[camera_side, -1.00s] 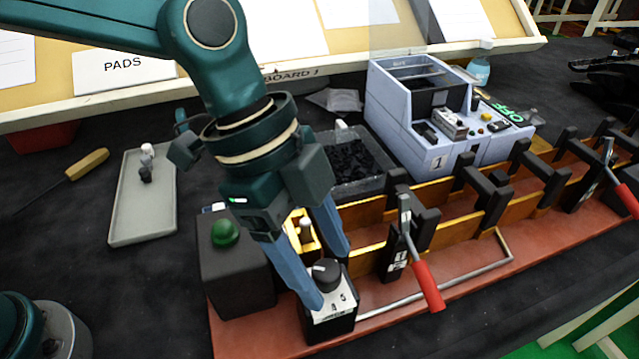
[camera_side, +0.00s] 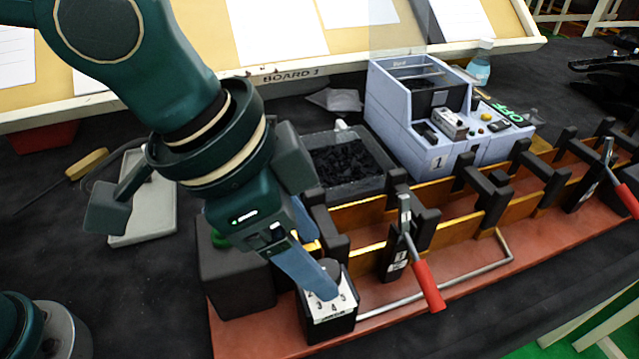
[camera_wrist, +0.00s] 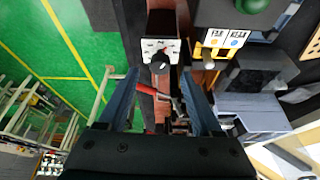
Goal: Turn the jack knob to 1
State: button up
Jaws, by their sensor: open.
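The jack knob (camera_side: 331,267) is a dark round knob on top of a black box with a white dial plate (camera_side: 318,310) marked with digits. In the wrist view the knob (camera_wrist: 160,66) lies between my two blue fingertips, with gaps at its sides. A light mark shows on the knob, but I cannot tell which digit it points at. My gripper (camera_side: 329,283) is open and reaches down around the knob; it also shows in the wrist view (camera_wrist: 159,73). In the side view the near finger covers part of the knob and dial, and the far fingertip is hidden.
A black box with a green button (camera_side: 220,240) stands left of the dial box, partly behind my gripper. A red-handled clamp lever (camera_side: 426,285) stands to the right, beside a bent metal rod (camera_side: 440,287). Dark clips and yellow rails fill the red base behind.

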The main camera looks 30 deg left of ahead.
jog(key=shift+v, duration=1.05)
jog(key=w+a+r+n+t+y, duration=0.1)
jog(key=w+a+r+n+t, duration=0.15)
jog(key=a, duration=0.45)
jog(key=w+a+r+n+t+y, duration=0.1)
jog(key=w+a+r+n, duration=0.1)
jog(key=w+a, duration=0.3)
jog(key=s+a+n+t+y, duration=0.1)
jog(key=s+a+n, duration=0.1)
jog(key=a, duration=0.5)
jog(key=s+a+f+n+t+y, duration=0.1)
jog(key=a+n+y, duration=0.1)
jog(key=a, duration=0.6)
jog(key=shift+s+a+f+n+y, duration=0.2)
jog(key=shift+s+a+n+y, duration=0.1)
jog(key=shift+s+n, duration=0.15)
